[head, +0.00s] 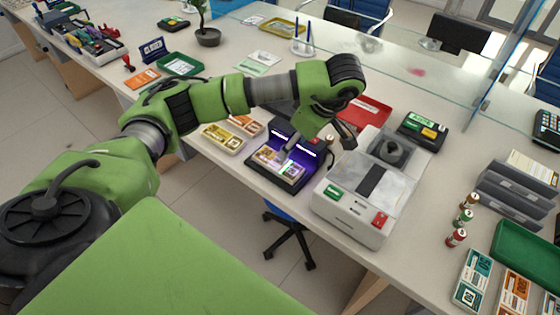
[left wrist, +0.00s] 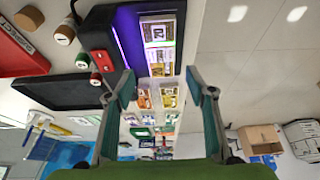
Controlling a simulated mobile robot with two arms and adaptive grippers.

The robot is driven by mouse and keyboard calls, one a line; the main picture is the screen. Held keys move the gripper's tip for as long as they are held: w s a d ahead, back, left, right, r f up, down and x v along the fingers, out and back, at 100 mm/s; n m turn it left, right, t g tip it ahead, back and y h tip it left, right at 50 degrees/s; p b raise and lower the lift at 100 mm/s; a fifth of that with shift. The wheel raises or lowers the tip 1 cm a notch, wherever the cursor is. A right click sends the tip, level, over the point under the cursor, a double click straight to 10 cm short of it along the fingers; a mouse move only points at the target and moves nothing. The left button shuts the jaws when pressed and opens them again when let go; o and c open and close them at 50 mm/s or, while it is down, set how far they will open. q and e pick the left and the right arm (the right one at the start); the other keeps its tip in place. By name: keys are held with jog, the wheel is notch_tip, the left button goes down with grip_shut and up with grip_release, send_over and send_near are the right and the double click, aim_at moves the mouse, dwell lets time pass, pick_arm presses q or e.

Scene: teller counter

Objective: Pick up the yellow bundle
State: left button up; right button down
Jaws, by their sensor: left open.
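The yellow bundle also shows in the left wrist view (left wrist: 168,93), beyond the detector. Two more bundles (head: 281,164) lie end to end on the purple-lit detector (head: 258,181); at least one looks yellowish in the left wrist view (left wrist: 160,62). My left gripper (head: 318,150) is open and empty, over the detector's right side. Its fingers (left wrist: 160,80) are spread wide in the left wrist view. My right gripper is not in view.
A bulky white counting machine (head: 335,203) stands close on the right of the detector. A red tray (head: 368,112) lies behind it. Small stamps or bottles (head: 456,238) stand farther right. A glass screen runs along the counter's back.

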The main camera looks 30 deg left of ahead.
pick_arm(q)
send_near(279, 163)
jog(key=shift+x, duration=1.2)
jog(key=shift+w+f+p, duration=0.2)
jog(key=shift+f+p, duration=0.1)
jog(key=shift+s+a+f+p, duration=0.1)
jog(key=shift+a+f+p, duration=0.25)
jog(key=shift+f, duration=0.2)
jog(key=p+x, duration=0.1)
jog(key=x, duration=0.2)
jog(key=shift+a+f, duration=0.2)
jog(key=shift+f, duration=0.25)
jog(key=c, duration=1)
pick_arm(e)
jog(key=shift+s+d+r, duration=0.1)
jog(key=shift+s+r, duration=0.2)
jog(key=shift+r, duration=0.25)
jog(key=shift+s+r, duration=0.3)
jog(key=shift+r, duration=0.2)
